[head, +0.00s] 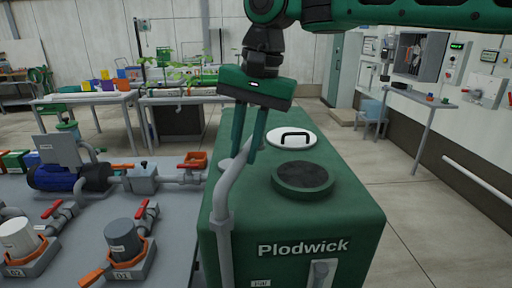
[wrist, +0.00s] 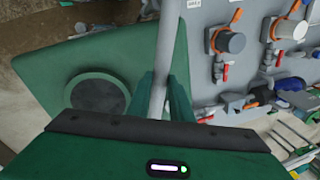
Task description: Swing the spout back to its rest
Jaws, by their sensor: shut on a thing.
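The spout is a grey bent pipe (head: 226,196) rising along the front left edge of the green Plodwick tank (head: 300,215) and bending up and back over its top. My gripper (head: 248,152) points down over the tank's left side, its green fingers shut on the spout's upper part. In the wrist view the spout (wrist: 163,62) runs up between the two fingers (wrist: 163,92). The spout's far end is partly hidden by the fingers. I cannot tell where its rest is.
The tank top carries a dark round cap (head: 303,175) and a white lid (head: 292,138) with a black handle. Left is a grey skid with a blue pump (head: 70,176), red-handled valves and a dark grey canister (head: 123,240).

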